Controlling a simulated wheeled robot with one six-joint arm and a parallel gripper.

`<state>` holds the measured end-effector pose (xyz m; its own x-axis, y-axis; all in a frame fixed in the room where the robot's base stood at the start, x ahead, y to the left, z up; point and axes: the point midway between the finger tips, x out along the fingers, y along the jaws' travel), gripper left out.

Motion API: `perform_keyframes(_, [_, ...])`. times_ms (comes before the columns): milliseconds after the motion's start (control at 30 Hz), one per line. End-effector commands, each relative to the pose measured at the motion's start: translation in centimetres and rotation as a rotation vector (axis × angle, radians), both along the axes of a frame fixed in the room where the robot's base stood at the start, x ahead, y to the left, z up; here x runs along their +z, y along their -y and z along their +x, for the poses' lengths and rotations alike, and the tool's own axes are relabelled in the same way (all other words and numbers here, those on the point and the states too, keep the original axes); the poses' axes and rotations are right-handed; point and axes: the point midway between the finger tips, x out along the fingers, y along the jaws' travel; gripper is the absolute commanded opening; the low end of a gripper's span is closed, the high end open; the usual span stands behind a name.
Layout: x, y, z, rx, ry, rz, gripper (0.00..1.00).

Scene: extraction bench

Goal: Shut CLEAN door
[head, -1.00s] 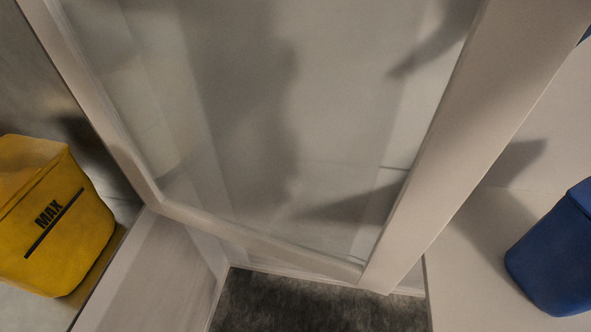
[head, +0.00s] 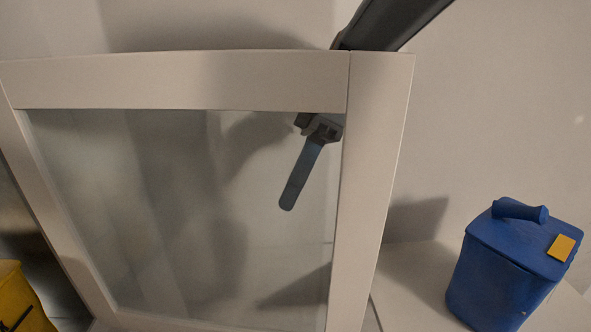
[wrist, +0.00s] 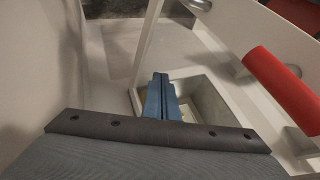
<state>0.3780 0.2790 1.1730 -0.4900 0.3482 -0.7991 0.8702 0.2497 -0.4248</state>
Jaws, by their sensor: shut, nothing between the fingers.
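A pale-framed glass door (head: 378,190) fills much of the head view; I read no CLEAN label on it, so I cannot tell whether it is the task's door. My gripper (head: 288,205) shows through its glass, below the top rail, with my arm passing behind the frame's upper right corner. In the wrist view my gripper's blue fingers (wrist: 160,78) are shut together and empty. They point past a square pale-rimmed opening (wrist: 205,100). A red cylindrical bar (wrist: 280,90) is to the right, apart from the fingers, beside a pale panel.
A blue lidded container (head: 500,285) with a yellow label stands on a pale surface at right. A yellow bin (head: 22,300) is at lower left. A pale wall (wrist: 35,70) runs close along the wrist view's left side.

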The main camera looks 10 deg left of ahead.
Motion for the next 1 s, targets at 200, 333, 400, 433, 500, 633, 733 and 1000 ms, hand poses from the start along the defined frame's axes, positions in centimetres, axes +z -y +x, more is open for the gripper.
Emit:
perform_keyframes(200, [-3.3, -1.5, -2.3, 0.003, -0.004, -0.002, 0.0])
perform_keyframes(333, [-3.2, -1.5, -4.2, 0.0, -0.001, 0.0, 0.0])
perform_keyframes(400, [-3.3, -1.4, -5.0, 0.0, -0.002, -0.001, 0.0])
perform_keyframes(433, [-3.3, -1.4, -5.2, 0.0, -0.001, -0.001, 0.0])
perform_keyframes(500, [-3.4, -1.4, -5.7, 0.0, -0.001, 0.0, 0.0])
perform_keyframes(633, [-3.5, -1.3, -6.2, 0.0, -0.001, 0.0, 0.0])
perform_keyframes(733, [-3.5, -1.3, -6.2, 0.0, 0.0, 0.0, 0.0])
perform_keyframes(1000, [-3.6, -1.5, -6.2, -0.002, -0.001, 0.0, 0.0])
